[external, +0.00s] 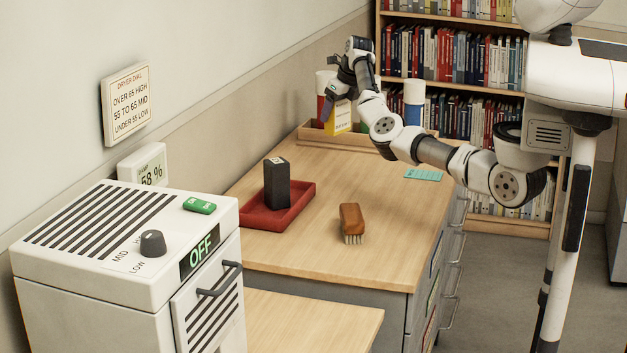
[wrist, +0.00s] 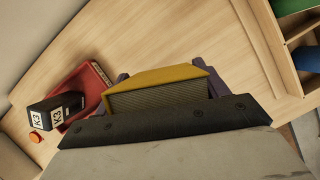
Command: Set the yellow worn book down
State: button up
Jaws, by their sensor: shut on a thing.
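The yellow worn book (wrist: 160,76) is between the two fingers of my gripper (wrist: 167,84) in the wrist view, its yellow cover up and its page edge toward the camera. My gripper is shut on it. In the external view my gripper (external: 331,98) is above the far end of the desk, by the wooden tray. A yellow and white thing (external: 339,118) shows just below it there. I cannot tell whether that is the held book or a thing in the tray.
The desk top (external: 305,190) has bare wood in its middle. A red tray (external: 290,211) holds a black block (external: 276,184). A brown brush (external: 352,221) and a teal card (external: 423,174) lie nearby. The wooden tray (external: 318,141) holds red and blue-white containers.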

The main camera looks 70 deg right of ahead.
notch_tip(320, 180, down, 13)
jog(key=shift+r+p, duration=0.1)
jog(key=shift+p, duration=0.75)
jog(key=shift+f, duration=0.2)
jog(key=o, duration=1.1)
jog(key=shift+c, duration=0.2)
jog(key=b+v, duration=0.2)
jog(key=v, duration=1)
jog(key=shift+s, duration=0.15)
